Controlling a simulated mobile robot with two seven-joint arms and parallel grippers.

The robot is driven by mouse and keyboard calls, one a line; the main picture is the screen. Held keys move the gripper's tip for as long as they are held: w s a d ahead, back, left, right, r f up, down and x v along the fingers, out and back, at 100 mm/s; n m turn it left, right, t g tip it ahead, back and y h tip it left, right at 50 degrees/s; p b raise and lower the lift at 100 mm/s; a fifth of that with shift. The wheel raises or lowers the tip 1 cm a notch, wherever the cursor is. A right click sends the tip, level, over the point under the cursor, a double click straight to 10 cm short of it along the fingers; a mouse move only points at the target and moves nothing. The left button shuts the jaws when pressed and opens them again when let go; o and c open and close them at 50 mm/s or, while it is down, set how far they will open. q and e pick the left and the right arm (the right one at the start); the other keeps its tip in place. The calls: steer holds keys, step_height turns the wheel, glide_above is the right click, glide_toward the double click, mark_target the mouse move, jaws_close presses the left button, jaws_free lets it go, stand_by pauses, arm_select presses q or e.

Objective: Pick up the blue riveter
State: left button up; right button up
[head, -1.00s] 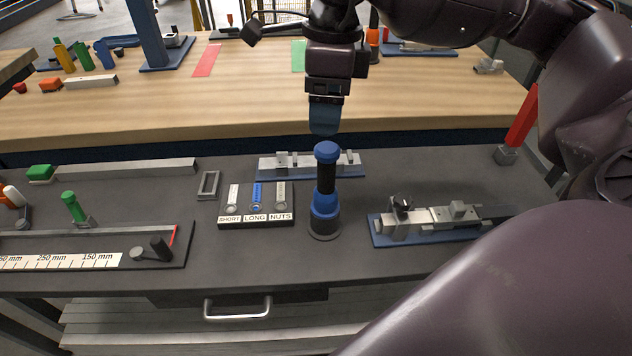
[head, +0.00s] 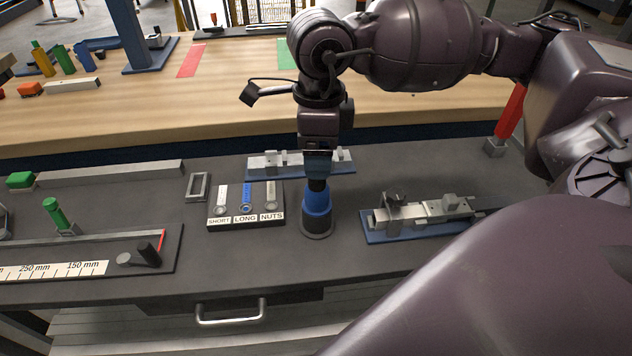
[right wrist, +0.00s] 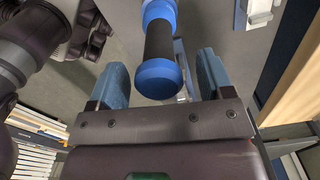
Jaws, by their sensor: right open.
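The blue riveter (head: 317,205) stands upright on the dark bench, its blue and black body in a round dark base. In the right wrist view its blue top end and black grip (right wrist: 158,62) lie between the two blue fingers. My right gripper (head: 318,170) points down over the riveter, and its fingers hide the riveter's top in the head view. In the right wrist view the right gripper (right wrist: 160,85) is open, with a gap on each side of the riveter. My left gripper is not in view.
A bin tray (head: 245,222) labelled SHORT, LONG and NUTS sits just left of the riveter. A fixture on a blue plate (head: 420,218) sits to the right, another (head: 300,162) behind. A measuring rail (head: 90,258) lies at left.

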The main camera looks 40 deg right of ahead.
steer(key=shift+f, duration=0.75)
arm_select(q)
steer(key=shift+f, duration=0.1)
arm_select(e)
steer(key=shift+c, duration=0.2)
steer(key=c, duration=1)
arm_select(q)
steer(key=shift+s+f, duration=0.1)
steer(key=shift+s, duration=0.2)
arm_select(e)
steer(key=shift+r, duration=0.1)
arm_select(q)
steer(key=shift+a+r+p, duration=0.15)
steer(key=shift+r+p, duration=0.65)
steer(key=shift+p, duration=0.4)
arm_select(e)
steer(key=shift+r, duration=9.95)
